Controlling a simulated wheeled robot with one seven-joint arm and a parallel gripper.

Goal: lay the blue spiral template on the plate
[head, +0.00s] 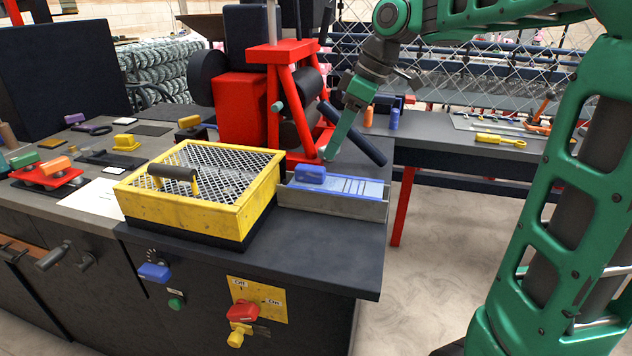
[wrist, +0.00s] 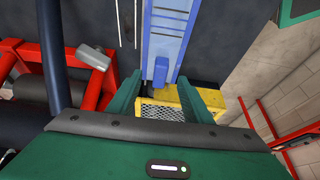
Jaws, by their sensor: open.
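The blue spiral template (head: 350,185) is a flat blue strip with pale slots and a raised blue handle (head: 310,174) at its left end. It lies on a grey metal plate or tray (head: 335,207) by the bench's right edge; I cannot tell whether it is fully seated. My gripper (head: 328,153) is above and behind the handle end in the head view. In the wrist view my gripper (wrist: 165,92) is open and empty, and the template (wrist: 167,30) runs up from its handle (wrist: 161,69), just beyond the fingertips. The fingers do not appear to touch it.
A yellow mesh-topped guard (head: 200,190) stands left of the template. A red machine frame (head: 285,95) with rollers rises behind, and a dark bar (head: 352,135) slants close to my gripper. The bench's front right corner (head: 320,250) is clear. Another bench (head: 460,150) holds tools.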

